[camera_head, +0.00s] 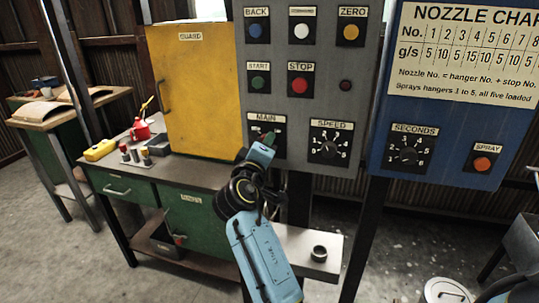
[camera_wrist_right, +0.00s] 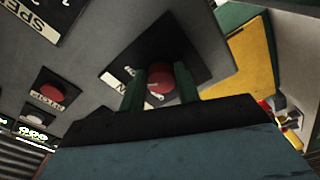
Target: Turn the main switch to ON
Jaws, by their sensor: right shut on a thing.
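The main switch is a red knob on a black plate under the MAIN label, low on the grey panel (camera_head: 331,93). In the head view its plate (camera_head: 254,133) is partly covered by my right gripper (camera_head: 268,139). In the right wrist view the red knob (camera_wrist_right: 160,77) sits between the two green fingers of my right gripper (camera_wrist_right: 159,88). The gripper is shut on the knob. The plate's ON and OFF marks are too small or covered to read, so I cannot tell the knob's setting. My left gripper is not in view.
The SPEED dial (camera_head: 329,149) is just right of the main switch, with the red STOP button (camera_head: 299,84) above. A yellow guard door (camera_head: 195,90) stands left. A blue panel (camera_head: 440,125) with a SECONDS dial (camera_head: 408,155) and SPRAY button (camera_head: 482,164) stands right.

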